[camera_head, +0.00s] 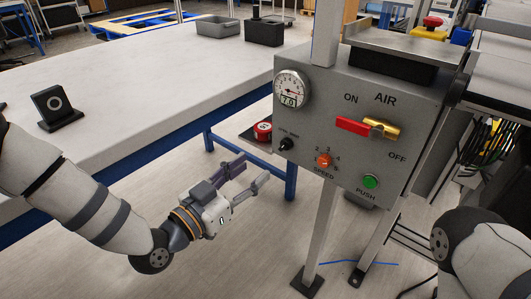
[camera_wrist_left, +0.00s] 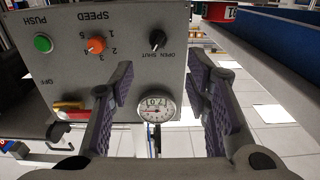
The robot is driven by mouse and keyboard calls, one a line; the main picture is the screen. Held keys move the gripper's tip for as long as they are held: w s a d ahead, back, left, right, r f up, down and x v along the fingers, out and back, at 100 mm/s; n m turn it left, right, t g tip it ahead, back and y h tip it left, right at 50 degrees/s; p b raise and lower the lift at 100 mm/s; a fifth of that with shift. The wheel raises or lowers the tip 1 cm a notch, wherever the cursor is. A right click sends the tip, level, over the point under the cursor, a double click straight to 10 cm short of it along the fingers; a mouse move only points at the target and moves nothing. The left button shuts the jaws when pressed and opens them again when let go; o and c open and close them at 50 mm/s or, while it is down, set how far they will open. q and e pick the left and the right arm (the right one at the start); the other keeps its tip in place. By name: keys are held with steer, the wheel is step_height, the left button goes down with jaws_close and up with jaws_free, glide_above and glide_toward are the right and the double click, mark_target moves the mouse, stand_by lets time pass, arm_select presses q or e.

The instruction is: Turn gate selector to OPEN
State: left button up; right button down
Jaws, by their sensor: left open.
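The gate selector is a small black knob (camera_head: 287,144) at the lower left of the grey control panel (camera_head: 330,110). In the left wrist view, which shows the panel upside down, the knob (camera_wrist_left: 158,40) has OPEN and SHUT printed beside it. I cannot tell for sure which word its pointer faces. My left gripper (camera_head: 252,172) is open and empty, below and left of the knob, apart from the panel. Its fingers (camera_wrist_left: 160,78) stand to both sides of the knob in the wrist view. My right gripper is out of view.
The panel also carries a pressure gauge (camera_head: 291,90), a red-handled air valve (camera_head: 365,127), an orange speed knob (camera_head: 324,159) and a green push button (camera_head: 370,181). A red round device (camera_head: 263,131) sits left of the knob. A white worktable (camera_head: 150,85) fills the left.

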mark_target(281, 148)
arm_select(q)
steer(key=b+x, duration=0.1)
steer(key=x, duration=0.9)
steer(key=shift+w+d+f, duration=0.15)
steer(key=shift+w+d, duration=0.05)
steer(key=shift+d, duration=0.2)
jaws_close()
